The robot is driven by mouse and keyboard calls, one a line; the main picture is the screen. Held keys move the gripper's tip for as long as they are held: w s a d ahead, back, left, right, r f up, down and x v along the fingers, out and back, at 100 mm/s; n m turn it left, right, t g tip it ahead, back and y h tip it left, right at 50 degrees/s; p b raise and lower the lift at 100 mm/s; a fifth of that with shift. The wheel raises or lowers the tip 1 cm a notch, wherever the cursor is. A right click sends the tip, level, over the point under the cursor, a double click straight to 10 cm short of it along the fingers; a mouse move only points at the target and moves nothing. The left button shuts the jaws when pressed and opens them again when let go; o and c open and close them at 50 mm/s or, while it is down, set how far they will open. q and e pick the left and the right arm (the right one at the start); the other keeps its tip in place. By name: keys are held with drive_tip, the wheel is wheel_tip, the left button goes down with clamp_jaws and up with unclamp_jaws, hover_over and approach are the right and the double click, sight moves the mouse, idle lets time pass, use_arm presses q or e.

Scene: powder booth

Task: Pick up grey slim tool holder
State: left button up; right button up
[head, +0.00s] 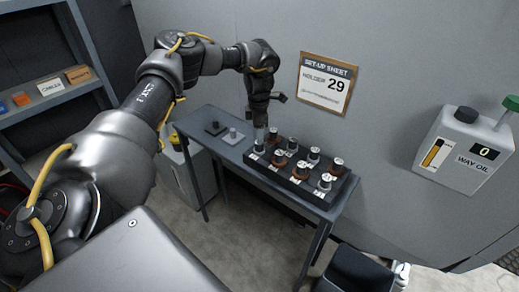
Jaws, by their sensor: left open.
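Several tool holders stand upright in a dark rack (288,186) on a narrow grey table, some grey and some brown, with light tops. A grey one (258,148) is at the rack's left end, and other grey ones (313,156) and (325,182) stand further right. Which is the slim one is too small to tell. My left gripper (260,127) points down just above the rack's left end, over the leftmost grey holder. It is open; its fingertips are small, and I cannot tell whether they touch that holder. My right gripper is not in view.
On the table's left, a black piece (215,128) and a grey piece (233,136) stand on the bare top. A set-up sheet (326,84) reading holder 29 hangs on the wall. A way oil tank (465,150) is at right, shelves (48,101) at left.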

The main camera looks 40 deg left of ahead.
sight(259, 150)
use_arm(q)
drive_tip(key=shift+d+f+p, duration=0.1)
drive_tip(key=shift+p, duration=0.2)
wheel_tip(259, 150, down, 4)
drive_tip(key=shift+s+f+p, duration=0.1)
drive_tip(key=shift+f+p, duration=0.15)
drive_tip(key=shift+p, duration=0.95)
drive_tip(key=shift+f, duration=0.25)
drive_tip(key=shift+r, duration=0.1)
drive_tip(key=shift+c, duration=0.6)
drive_tip(key=c, duration=0.9)
clamp_jaws()
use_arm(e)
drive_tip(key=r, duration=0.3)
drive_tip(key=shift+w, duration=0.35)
